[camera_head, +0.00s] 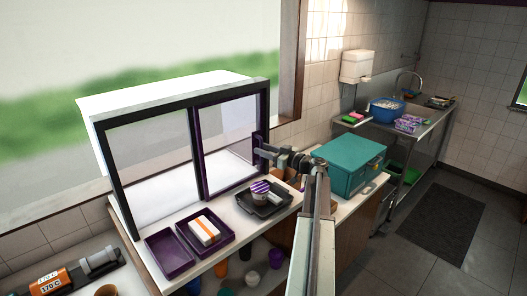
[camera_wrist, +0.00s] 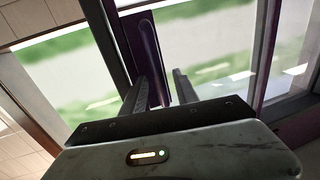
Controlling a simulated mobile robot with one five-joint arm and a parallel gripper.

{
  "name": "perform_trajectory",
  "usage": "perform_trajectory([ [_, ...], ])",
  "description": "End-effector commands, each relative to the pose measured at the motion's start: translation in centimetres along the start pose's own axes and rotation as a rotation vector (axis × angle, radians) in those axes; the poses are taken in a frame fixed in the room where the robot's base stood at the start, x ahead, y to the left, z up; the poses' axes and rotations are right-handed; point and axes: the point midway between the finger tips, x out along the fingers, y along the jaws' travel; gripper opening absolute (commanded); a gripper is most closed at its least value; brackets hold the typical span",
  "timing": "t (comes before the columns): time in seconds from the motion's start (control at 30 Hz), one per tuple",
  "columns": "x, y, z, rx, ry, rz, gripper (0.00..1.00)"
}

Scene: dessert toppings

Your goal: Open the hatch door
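The hatch (camera_head: 150,105) is a white box with a dark frame and two glass panes on the counter. Its right pane is the purple-framed hatch door (camera_head: 198,155), which fills the right half of the front. A purple upright handle (camera_head: 257,139) is on the door's right edge. My gripper (camera_head: 262,154) is at the handle's lower part. In the wrist view my gripper's fingers (camera_wrist: 160,80) are apart, and the handle (camera_wrist: 150,50) shows between them, nearer the left finger. I cannot tell whether they touch it.
A teal box (camera_head: 348,162) is right of my arm.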

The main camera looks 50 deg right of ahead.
Motion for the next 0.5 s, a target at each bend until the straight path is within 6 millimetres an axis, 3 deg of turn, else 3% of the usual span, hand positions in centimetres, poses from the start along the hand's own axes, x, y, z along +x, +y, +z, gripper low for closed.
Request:
perform_trajectory([
  [0.2,0.02,-0.02,0.0,0.0,0.0,0.0,0.33],
  [0.33,0.02,-0.02,0.0,0.0,0.0,0.0,0.0],
  [0.5,0.01,-0.03,0.0,0.0,0.0,0.0,0.0],
])
